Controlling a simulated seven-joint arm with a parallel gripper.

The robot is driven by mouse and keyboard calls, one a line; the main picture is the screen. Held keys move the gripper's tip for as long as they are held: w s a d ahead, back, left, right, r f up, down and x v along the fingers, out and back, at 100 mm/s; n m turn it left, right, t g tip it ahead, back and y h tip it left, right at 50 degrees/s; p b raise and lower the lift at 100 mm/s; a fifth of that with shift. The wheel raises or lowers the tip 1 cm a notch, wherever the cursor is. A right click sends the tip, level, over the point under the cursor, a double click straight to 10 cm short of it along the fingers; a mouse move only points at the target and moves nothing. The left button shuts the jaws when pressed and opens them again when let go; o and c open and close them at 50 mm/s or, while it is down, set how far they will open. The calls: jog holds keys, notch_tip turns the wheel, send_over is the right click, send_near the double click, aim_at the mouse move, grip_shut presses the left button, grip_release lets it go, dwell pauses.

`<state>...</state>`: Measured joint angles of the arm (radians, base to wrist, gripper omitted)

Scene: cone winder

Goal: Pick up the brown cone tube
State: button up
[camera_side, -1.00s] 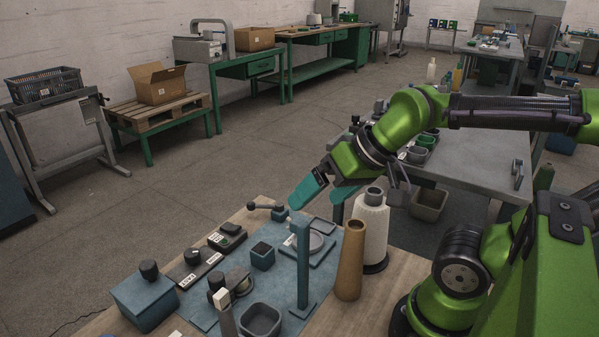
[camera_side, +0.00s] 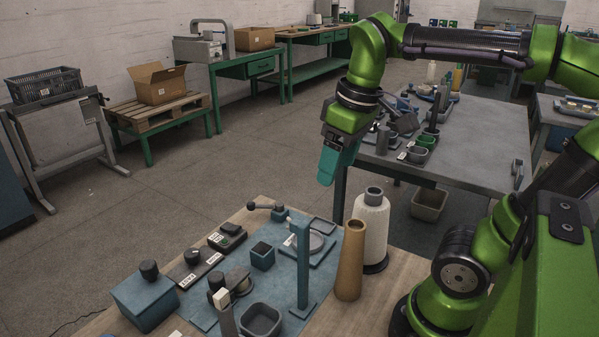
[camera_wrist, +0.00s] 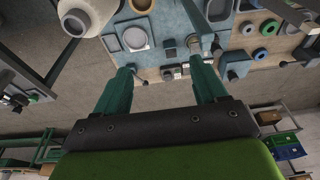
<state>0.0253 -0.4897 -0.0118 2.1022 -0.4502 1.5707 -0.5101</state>
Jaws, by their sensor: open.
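The brown cone tube (camera_side: 350,262) stands upright on the wooden bench top, narrow end up. In the wrist view, what looks like its top (camera_wrist: 141,4) shows at the upper edge, partly cut off. My gripper (camera_side: 327,180) points down, above and beyond the tube in the side view, clear of it. In the wrist view my gripper (camera_wrist: 162,72) shows two teal fingers spread apart with nothing between them.
A white yarn cone (camera_side: 371,228) stands close behind the tube. A blue post (camera_side: 303,265) rises just left of it from the blue machine plate. A grey table (camera_side: 465,150) with trays stands behind. The floor left of the bench is free.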

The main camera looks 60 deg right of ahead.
notch_tip(320, 180, up, 3)
jog(key=s+n+g, duration=0.2)
jog(key=s, duration=0.1)
send_near(355, 224)
jog(key=shift+n, duration=0.3)
jog(key=f, duration=0.3)
jog(key=a+f, duration=0.1)
jog(key=f, duration=0.1)
jog(key=shift+w+a+f, duration=0.1)
jog(key=shift+w+f, duration=0.1)
jog(key=shift+w, duration=0.1)
jog(key=shift+s+d+f, duration=0.1)
jog(key=shift+d+f, duration=0.15)
jog(key=shift+f, duration=1.1)
jog(key=shift+s+d+f, duration=0.1)
jog(key=shift+d+f, duration=0.1)
jog(key=shift+f, duration=1.2)
jog(key=c, duration=1.1)
jog(key=shift+o, duration=0.2)
jog(key=shift+r, duration=0.1)
